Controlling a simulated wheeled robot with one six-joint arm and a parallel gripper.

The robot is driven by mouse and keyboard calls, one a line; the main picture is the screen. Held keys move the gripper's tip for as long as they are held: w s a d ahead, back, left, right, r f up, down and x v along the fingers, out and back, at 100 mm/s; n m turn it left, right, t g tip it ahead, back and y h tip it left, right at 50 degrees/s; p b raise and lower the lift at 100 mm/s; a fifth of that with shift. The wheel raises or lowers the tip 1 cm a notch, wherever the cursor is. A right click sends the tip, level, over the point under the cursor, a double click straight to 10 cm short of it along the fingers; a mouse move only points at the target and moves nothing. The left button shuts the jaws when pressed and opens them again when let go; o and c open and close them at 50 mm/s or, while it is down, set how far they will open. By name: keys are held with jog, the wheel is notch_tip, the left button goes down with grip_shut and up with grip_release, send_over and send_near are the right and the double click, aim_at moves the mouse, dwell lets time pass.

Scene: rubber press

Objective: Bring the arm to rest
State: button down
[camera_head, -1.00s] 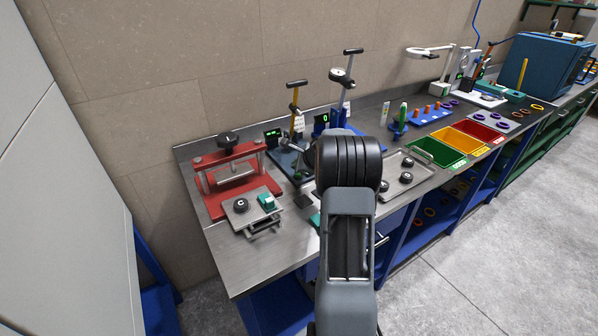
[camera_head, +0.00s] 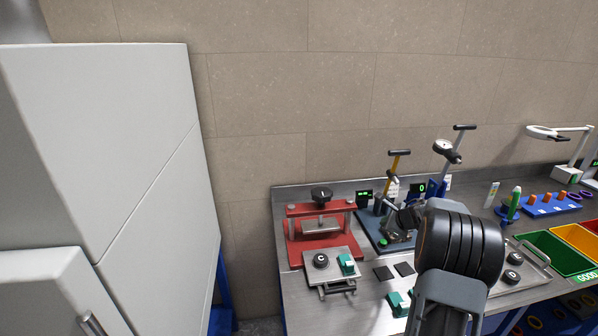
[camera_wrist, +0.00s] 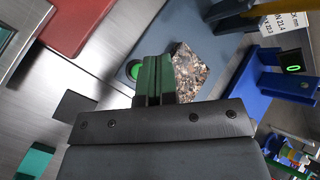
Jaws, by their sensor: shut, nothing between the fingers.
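My gripper shows in the wrist view with its green-padded fingers (camera_wrist: 158,76) together and nothing between them. In that view it is over a grey base plate (camera_wrist: 226,45), close to a speckled stone block (camera_wrist: 187,72) and a green round button (camera_wrist: 134,70). I cannot tell whether it touches the block. In the head view my arm reaches over the bench at the lower right and hides part of it; its fingertips cannot be made out there.
A red press (camera_head: 322,253) stands left of the gauge stands (camera_head: 398,170). A white cabinet (camera_head: 130,150) fills the left. Green and orange bins (camera_head: 545,250) stand at right.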

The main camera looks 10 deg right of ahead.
jog(key=shift+w+d+m, duration=0.1)
jog(key=shift+d+m, duration=0.3)
jog(key=shift+m, duration=0.6)
jog(key=d+m+h, duration=0.1)
jog(key=m, duration=0.2)
jog(key=d+m+h, duration=0.1)
jog(key=m, duration=0.2)
jog(key=d+m+h, duration=0.1)
jog(key=m, duration=0.1)
jog(key=shift+f+m+t, duration=0.3)
jog(key=shift+f+m, duration=0.05)
jog(key=shift+m, duration=0.05)
jog(key=s+a+r+m+g+h, duration=0.3)
jog(key=s+m, duration=0.4)
jog(key=m, duration=0.7)
jog(key=s+a+r+m+g+h, duration=0.1)
jog(key=s+a+m+g, duration=0.35)
jog(key=m, duration=1.05)
jog(key=s+a+r+m+t+y, duration=0.1)
jog(key=s+a+r+m+y, duration=0.1)
jog(key=s+a, duration=0.6)
jog(key=s+a+r+m+t+y, duration=0.1)
jog(key=s+a, duration=0.7)
jog(key=a, duration=0.8)
jog(key=r+m+y, duration=0.1)
jog(key=m+y, duration=0.1)
jog(key=m, duration=0.1)
jog(key=shift+s+r+m+y, duration=0.3)
jog(key=shift+r+m+y, duration=0.1)
